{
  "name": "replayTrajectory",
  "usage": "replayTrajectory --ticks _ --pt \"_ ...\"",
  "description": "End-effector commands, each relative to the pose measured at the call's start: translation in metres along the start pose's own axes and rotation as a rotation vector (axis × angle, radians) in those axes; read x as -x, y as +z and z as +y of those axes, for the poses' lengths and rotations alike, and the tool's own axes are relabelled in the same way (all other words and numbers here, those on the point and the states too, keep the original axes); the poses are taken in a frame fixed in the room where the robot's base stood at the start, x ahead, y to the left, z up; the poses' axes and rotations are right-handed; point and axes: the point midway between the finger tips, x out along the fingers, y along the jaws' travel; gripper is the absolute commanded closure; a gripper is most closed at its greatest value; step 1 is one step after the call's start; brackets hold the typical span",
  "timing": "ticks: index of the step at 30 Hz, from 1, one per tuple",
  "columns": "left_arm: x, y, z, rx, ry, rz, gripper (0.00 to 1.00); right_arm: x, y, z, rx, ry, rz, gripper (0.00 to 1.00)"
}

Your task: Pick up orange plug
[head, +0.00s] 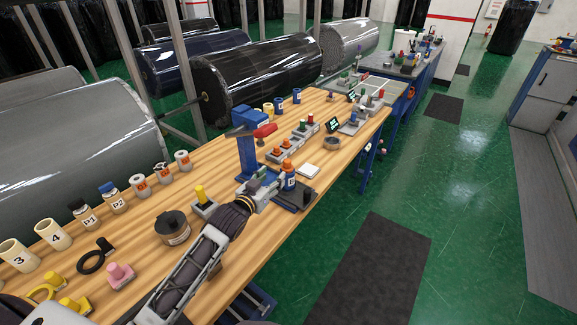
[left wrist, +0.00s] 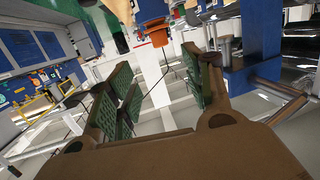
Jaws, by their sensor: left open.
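An orange piece (left wrist: 156,36) shows beyond the fingers, near the top. Whether it is the same plug I cannot tell. My right gripper is not in view.
Wrapped rolls (head: 260,75) lie behind. Green floor (head: 480,190) is open at right.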

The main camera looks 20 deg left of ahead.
Motion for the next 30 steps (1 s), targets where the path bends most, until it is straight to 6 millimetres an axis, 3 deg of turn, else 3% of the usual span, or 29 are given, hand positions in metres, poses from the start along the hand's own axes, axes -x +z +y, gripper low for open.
replayTrajectory --ticks 6,13,30 --pt "0.000 0.000 0.000 0.000 0.000 0.000 0.49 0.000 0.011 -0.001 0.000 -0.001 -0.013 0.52" --pt "-0.006 0.000 0.000 0.001 0.000 0.000 0.49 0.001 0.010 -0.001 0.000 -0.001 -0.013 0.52" --pt "-0.050 -0.001 0.000 0.000 0.000 0.001 0.49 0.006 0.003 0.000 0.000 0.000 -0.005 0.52"
